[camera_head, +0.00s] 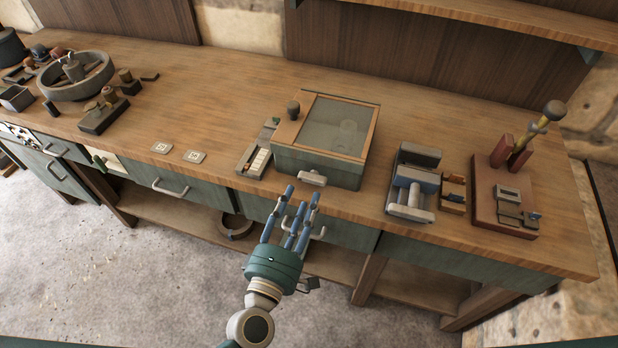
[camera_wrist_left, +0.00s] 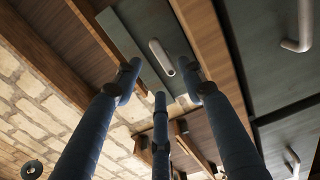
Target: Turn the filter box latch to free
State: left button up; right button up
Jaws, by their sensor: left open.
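The filter box (camera_head: 285,160) is a green-grey box with a wooden-framed glass lid, standing at the front edge of the bench. Its pale latch (camera_head: 312,178) is a short rounded bar low on the front face, lying roughly level. The latch also shows in the left wrist view (camera_wrist_left: 161,57), beyond the fingertips. My left gripper (camera_head: 302,197) has its blue fingers spread and empty. It points up at the latch from in front and below, with a gap apparent between them. My right gripper is in neither view.
The wooden bench top (camera_head: 220,110) carries a clamp-like blue and grey device (camera_head: 413,185) and a red-brown stand (camera_head: 505,200) to the right. A round stone basin (camera_head: 97,80) stands at the left. Drawers with handles (camera_head: 170,188) line the front below.

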aim_at(311, 180)
pick_arm(q)
jog(key=x, duration=0.5)
jog(key=shift+d+p, duration=0.15)
jog(key=shift+p, duration=0.2)
jog(key=shift+x, duration=0.8)
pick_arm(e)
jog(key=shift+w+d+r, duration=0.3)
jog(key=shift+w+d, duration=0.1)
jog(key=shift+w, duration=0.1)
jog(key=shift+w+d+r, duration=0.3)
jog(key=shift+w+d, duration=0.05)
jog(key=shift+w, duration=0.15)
pick_arm(q)
jog(key=shift+f, duration=0.1)
jog(key=shift+c, duration=0.2)
grip_shut()
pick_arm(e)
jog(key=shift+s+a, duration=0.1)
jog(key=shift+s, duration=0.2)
